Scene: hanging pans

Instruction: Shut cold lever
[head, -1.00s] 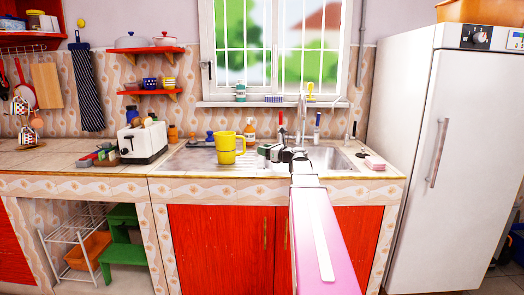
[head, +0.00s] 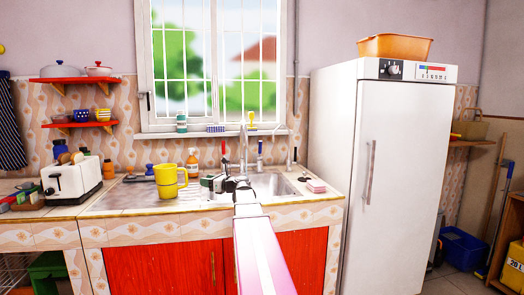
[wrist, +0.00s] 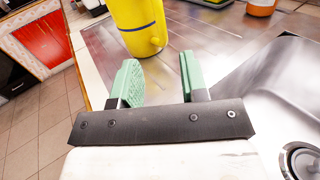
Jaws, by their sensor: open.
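The tap with its curved spout (head: 243,148) stands behind the sink (head: 272,186). A blue-topped lever (head: 260,146), which I take as the cold lever, stands upright to the right of the spout. A red-topped lever (head: 223,148) stands to its left. My gripper (head: 213,182) is in front of the levers, over the left part of the sink area, apart from the blue one. In the wrist view my gripper (wrist: 160,80) is open, its two green fingers apart with nothing between them. The levers do not show in the wrist view.
A yellow mug (head: 167,184) stands on the drainboard just left of my gripper; it also shows in the wrist view (wrist: 137,25). A pink sponge (head: 316,186) lies at the sink's right edge. A white fridge (head: 390,170) stands to the right, a toaster (head: 70,180) to the left.

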